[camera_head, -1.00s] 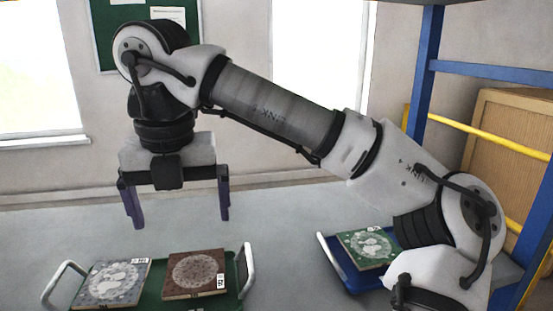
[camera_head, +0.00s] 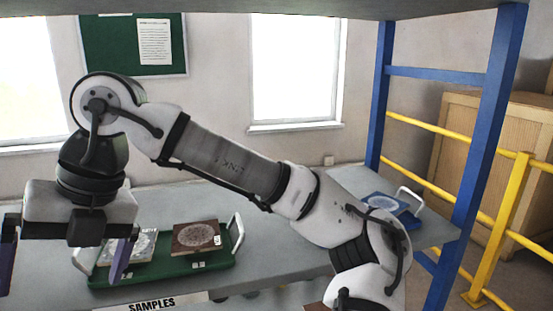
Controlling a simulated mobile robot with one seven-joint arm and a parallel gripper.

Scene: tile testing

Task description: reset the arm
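My gripper (camera_head: 65,262) hangs at the left of the head view with its two purple fingers wide apart. Nothing is between them. My arm stretches from the lower right up to the upper left and bends down at the wrist. The right finger overlaps the left end of a green tray (camera_head: 185,267) in the picture. A grey patterned tile (camera_head: 143,243) and a brown patterned tile (camera_head: 196,237) lie on that tray. The finger and wrist partly hide the grey tile.
A grey table (camera_head: 285,232) carries the green tray and, at right, a blue patterned piece (camera_head: 383,204) partly behind my arm. A "SAMPLES" label (camera_head: 152,303) is on the front edge. Blue posts (camera_head: 480,160), a yellow rail (camera_head: 510,205) and a wooden crate (camera_head: 455,145) stand at right.

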